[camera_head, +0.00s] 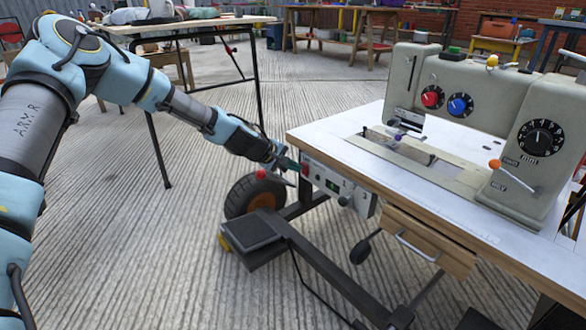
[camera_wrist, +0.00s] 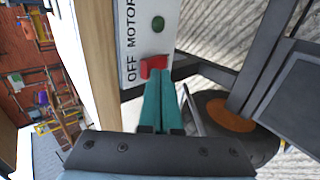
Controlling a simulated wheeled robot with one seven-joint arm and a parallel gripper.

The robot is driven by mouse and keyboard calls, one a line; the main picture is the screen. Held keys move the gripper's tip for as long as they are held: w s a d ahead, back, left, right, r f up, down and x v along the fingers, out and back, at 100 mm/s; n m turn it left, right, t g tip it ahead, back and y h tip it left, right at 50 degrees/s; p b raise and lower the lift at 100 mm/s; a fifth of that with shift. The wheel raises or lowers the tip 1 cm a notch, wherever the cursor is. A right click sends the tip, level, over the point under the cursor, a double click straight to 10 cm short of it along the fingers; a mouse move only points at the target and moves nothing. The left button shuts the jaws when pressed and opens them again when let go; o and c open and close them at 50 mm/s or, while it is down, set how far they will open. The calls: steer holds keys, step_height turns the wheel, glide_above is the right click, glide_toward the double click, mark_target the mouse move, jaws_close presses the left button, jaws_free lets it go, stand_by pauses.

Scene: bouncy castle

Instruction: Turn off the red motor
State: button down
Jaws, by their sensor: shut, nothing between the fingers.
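The motor control box (camera_head: 340,190) is a pale panel under the front edge of the sewing machine table. In the wrist view the panel (camera_wrist: 130,45) carries the words "OFF MOTOR", a red switch (camera_wrist: 153,66) and a green button (camera_wrist: 158,23). My gripper (camera_head: 297,165) is at the left end of the panel, by the red switch. In the wrist view its green fingers (camera_wrist: 160,88) are closed together, with their tips at the red switch. They look very near or touching it; I cannot tell which.
The white table (camera_head: 380,170) bears a beige sewing machine (camera_head: 470,85). A wooden drawer (camera_head: 430,240) hangs right of the panel. Below are a dark pedal (camera_head: 250,230), a wheel with an orange hub (camera_head: 262,200) and metal frame bars. Open floor lies at left.

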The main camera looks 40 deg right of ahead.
steer(key=p, duration=0.2)
steer(key=y+p, duration=0.1)
steer(key=p, duration=0.2)
steer(key=shift+s+d+r, duration=0.2)
steer(key=shift+d, duration=0.1)
steer(key=shift+w+d+f+y+p, duration=0.1)
steer(key=shift+w+d+y+p, duration=0.1)
steer(key=shift+y+p, duration=0.7)
steer(key=shift+h, duration=0.3)
steer(key=shift+p, duration=0.3)
steer(key=shift+d+r+p, duration=0.1)
steer(key=shift+r+p, duration=0.55)
steer(key=shift+r, duration=0.3)
